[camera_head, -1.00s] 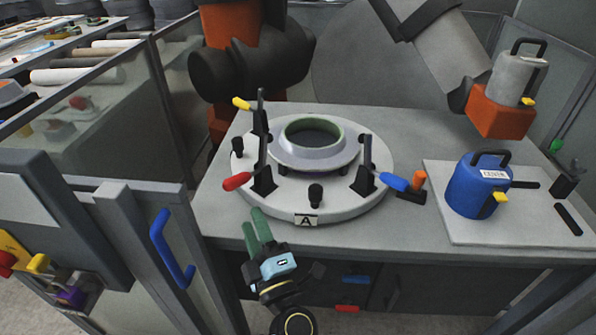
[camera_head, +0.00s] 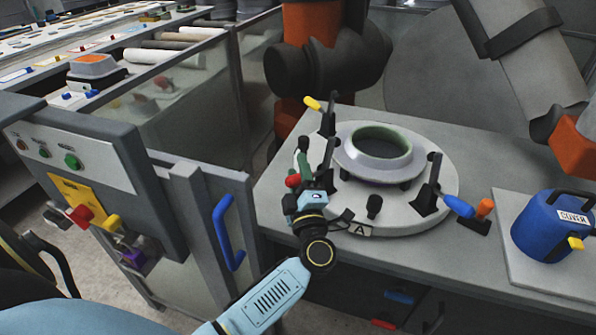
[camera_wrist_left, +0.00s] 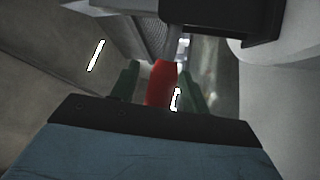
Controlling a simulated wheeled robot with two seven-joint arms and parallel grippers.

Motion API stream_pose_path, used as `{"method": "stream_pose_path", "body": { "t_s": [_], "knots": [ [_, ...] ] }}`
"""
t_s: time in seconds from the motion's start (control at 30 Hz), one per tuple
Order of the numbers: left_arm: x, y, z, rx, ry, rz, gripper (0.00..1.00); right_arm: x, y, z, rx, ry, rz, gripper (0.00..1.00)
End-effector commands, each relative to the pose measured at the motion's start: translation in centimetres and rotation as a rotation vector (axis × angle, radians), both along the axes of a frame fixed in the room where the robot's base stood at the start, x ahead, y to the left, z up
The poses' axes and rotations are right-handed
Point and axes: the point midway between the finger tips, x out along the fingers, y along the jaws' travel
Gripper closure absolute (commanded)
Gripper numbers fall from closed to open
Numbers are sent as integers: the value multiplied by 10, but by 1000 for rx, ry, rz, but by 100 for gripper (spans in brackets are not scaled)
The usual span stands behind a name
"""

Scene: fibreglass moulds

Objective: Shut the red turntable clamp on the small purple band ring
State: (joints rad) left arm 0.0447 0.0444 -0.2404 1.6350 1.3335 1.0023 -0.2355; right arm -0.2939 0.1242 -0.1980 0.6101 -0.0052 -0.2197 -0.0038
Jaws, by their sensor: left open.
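The turntable (camera_head: 445,205) carries a pale lavender-grey ring (camera_head: 350,157) with a green inner rim. The red clamp stands at the turntable's front left, its dark arm (camera_head: 329,152) upright. Its red handle (camera_head: 292,181) points outward to the left, partly hidden by my left gripper (camera_head: 301,166). In the left wrist view the red handle (camera_wrist_left: 161,83) lies between the two green fingers of my left gripper (camera_wrist_left: 158,88), which is open. I cannot tell whether a finger touches it. My right gripper is out of view.
A yellow-handled clamp (camera_head: 313,104) and a blue-handled clamp (camera_head: 458,206) also stand upright-armed on the turntable. A blue canister (camera_head: 545,232) stands on a pale board at the right. A control box (camera_head: 95,165) and blue door handle (camera_head: 226,232) are at the left.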

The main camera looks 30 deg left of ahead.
Motion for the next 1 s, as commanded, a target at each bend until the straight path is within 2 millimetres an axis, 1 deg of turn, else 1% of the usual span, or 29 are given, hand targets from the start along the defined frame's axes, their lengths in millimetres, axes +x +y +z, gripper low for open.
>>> {"method": "stream_pose_path", "body": {
  "t_s": [0.27, 0.3, 0.63, 0.67, 0.87, 1.0],
  "knots": [
    [1, 2, 0, -1, 1, 0, 54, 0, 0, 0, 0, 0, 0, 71],
    [1, 2, 0, -1, 1, 0, 55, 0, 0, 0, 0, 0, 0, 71],
    [1, 2, 0, 1, 1, 0, 99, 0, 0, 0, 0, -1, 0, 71],
    [1, 2, 0, 1, 1, 0, 100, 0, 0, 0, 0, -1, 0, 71],
    [1, 2, 1, 1, 2, 1, 100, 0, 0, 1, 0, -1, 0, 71],
    [1, 1, 3, 5, 13, 1, 100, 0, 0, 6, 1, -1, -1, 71]
  ]
}}
